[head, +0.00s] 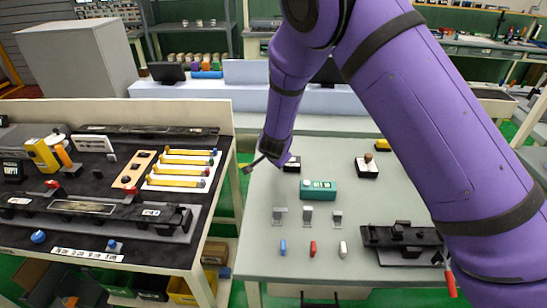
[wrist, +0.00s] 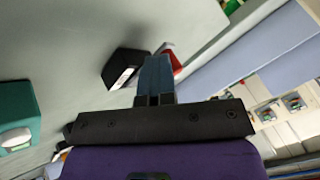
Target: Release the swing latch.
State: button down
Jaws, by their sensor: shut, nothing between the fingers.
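My gripper (head: 250,167) is at the left edge of the pale table, beside a small black block (head: 291,164). In the wrist view its two fingers (wrist: 156,78) are together, with nothing visible between them. There the black block (wrist: 124,70), with a white label, lies just left of the fingertips; a gap or contact cannot be told. A red and white part (wrist: 172,58) shows partly behind the fingers. I cannot tell for sure which thing is the swing latch; a black block with a brown knob (head: 368,163) stands further right.
A teal box (head: 318,190) sits near the table's middle. Small grey brackets (head: 308,214) and colored pieces (head: 313,248) stand in front. A black fixture (head: 402,238) is at right. A cluttered black bench (head: 100,200) is at left, across a gap. My arm hides the right side.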

jog(key=shift+w+a+r, duration=0.1)
jog(key=shift+w+r, duration=0.1)
jog(key=shift+w, duration=0.15)
dwell(0.4)
jog(key=shift+s, duration=0.1)
